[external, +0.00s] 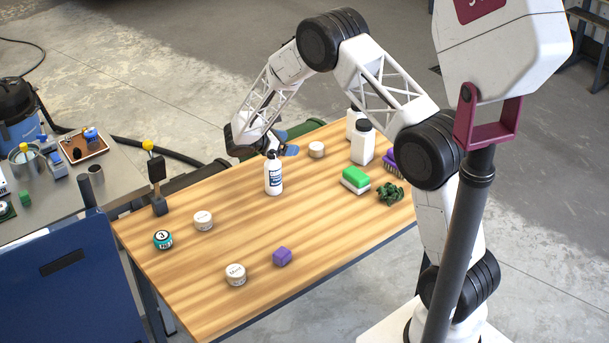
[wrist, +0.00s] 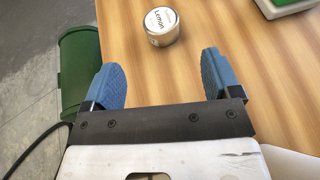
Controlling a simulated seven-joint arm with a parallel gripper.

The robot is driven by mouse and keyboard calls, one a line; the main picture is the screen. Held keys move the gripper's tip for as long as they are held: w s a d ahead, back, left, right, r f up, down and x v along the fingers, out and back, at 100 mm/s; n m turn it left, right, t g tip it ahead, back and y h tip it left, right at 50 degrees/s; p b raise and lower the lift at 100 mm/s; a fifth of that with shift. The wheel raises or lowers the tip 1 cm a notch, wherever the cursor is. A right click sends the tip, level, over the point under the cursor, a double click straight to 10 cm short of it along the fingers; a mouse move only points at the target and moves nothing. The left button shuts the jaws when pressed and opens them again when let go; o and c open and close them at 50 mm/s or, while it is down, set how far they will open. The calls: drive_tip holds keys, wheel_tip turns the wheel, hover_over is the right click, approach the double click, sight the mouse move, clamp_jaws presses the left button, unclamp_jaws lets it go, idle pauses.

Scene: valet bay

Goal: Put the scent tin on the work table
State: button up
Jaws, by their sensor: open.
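A pale round tin with a label reading "Lemon" (wrist: 162,25) stands on the wooden table (wrist: 225,22), just ahead of my gripper (wrist: 162,75) in the wrist view. My gripper is open, its blue fingers apart with nothing between them. In the external view my gripper (external: 289,150) is low over the far side of the wooden table (external: 330,225), left of a pale tin (external: 316,149). Two similar tins, a middle one (external: 203,221) and a front one (external: 235,275), stand on the same table; their labels are too small to read.
A white spray bottle (external: 273,174) stands in front of my gripper. A grey bench (external: 120,185) stands left.

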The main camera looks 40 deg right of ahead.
drive_tip(key=s+a+r+m+y, duration=0.3)
drive_tip(key=s+r+m+y, duration=0.5)
drive_tip(key=s+r, duration=1.65)
drive_tip(key=s+a+r+m+t+y, duration=0.1)
drive_tip(key=s+a+r+m, duration=0.1)
drive_tip(key=s, duration=0.7)
drive_tip(key=s+a+r+m+t+y, duration=0.2)
drive_tip(key=s+m, duration=0.1)
drive_tip(key=s, duration=0.6)
drive_tip(key=s+a+r+m+t+y, duration=0.2)
drive_tip(key=s+r+m, duration=0.1)
drive_tip(key=s, duration=0.6)
drive_tip(key=shift+a, duration=0.35)
